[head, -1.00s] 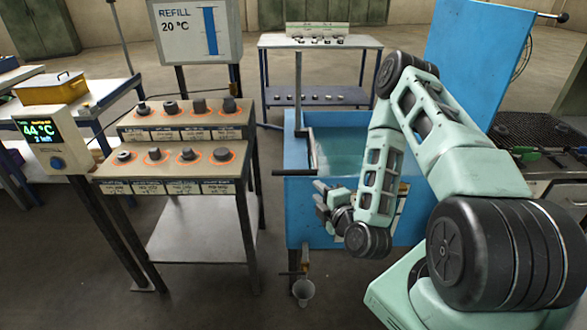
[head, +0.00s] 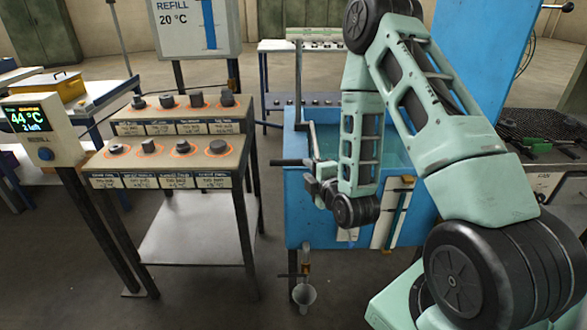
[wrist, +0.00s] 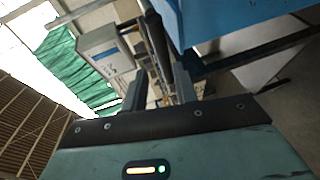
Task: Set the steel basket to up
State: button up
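The blue tank (head: 300,222) stands ahead of me with teal liquid inside. A thin metal post (head: 298,85) and a slanted metal arm (head: 313,140) rise at its left side. A black handle bar (head: 290,162) sticks out to the left at the rim. I cannot make out the steel basket itself; my arm covers part of the tank. My gripper (head: 314,186) is at the tank's front left, just below and right of the handle bar. In the wrist view my gripper (wrist: 159,85) has its fingers apart, with nothing visibly held between them.
A stepped stand (head: 180,145) with several dark weights is on the left, beside a display (head: 40,130) reading 44 °C. A blue panel (head: 480,60) rises at the right.

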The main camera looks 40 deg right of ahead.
aim_at(293, 168)
jog(key=b, duration=0.1)
jog(key=w+b, duration=0.1)
jog(key=w+f+b, duration=0.1)
jog(key=shift+d, duration=0.25)
jog(key=x, duration=0.4)
jog(key=p+x, duration=0.1)
jog(key=x, duration=0.3)
jog(key=shift+w+r, duration=0.15)
jog(key=shift+w, duration=0.3)
grip_shut()
jog(key=shift+r, duration=0.15)
